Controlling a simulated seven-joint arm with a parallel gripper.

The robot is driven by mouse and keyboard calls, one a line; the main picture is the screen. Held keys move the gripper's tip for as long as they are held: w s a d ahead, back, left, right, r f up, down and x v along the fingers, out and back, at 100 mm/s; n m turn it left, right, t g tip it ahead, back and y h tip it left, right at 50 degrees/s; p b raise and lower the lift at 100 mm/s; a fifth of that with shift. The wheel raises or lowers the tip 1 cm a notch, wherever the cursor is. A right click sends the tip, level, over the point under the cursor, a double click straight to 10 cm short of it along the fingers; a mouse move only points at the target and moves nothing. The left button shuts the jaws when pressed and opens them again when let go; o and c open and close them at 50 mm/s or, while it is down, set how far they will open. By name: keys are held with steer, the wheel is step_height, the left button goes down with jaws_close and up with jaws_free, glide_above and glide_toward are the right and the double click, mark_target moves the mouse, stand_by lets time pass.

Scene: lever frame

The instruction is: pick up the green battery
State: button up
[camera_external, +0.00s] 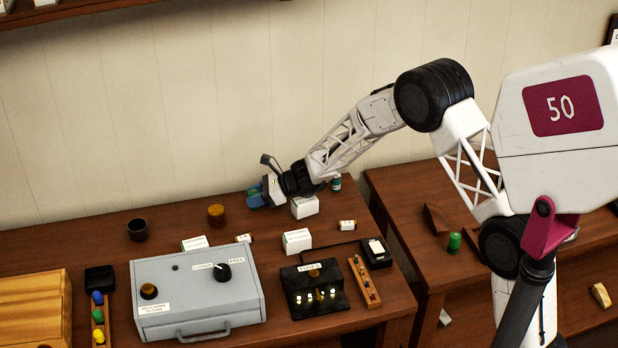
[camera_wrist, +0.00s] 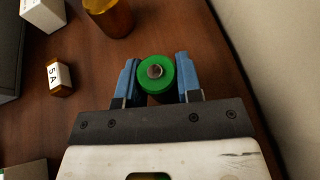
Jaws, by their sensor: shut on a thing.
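The green battery (camera_wrist: 146,68) shows end-on in the wrist view, round, with a grey metal tip in the middle. It stands between the two blue fingers of my gripper (camera_wrist: 157,80), which are shut on it. In the external view my gripper (camera_external: 256,198) is low over the far part of the table, by its back edge. There the fingers mostly hide the battery, and I cannot tell whether it touches the table.
An amber jar (camera_external: 216,215) stands left of my gripper, with a dark cup (camera_external: 138,230) further left. White boxes (camera_external: 297,240), a grey case (camera_external: 198,292) and a black fuse stand (camera_external: 314,288) fill the front. Another green cylinder (camera_external: 455,242) is on the right table.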

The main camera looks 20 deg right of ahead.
mark_target(253, 191)
steer(key=shift+r, duration=0.8)
step_height(253, 191, up, 2)
steer(key=shift+r, duration=0.1)
steer(key=s+d, duration=0.2)
steer(key=s, duration=0.2)
steer(key=s+d, duration=0.3)
steer(key=s, duration=0.2)
steer(key=s+d+r, duration=0.1)
steer(key=s+d, duration=0.2)
steer(key=s, duration=0.1)
steer(key=shift+s+d, duration=0.1)
steer(key=shift+s, duration=0.3)
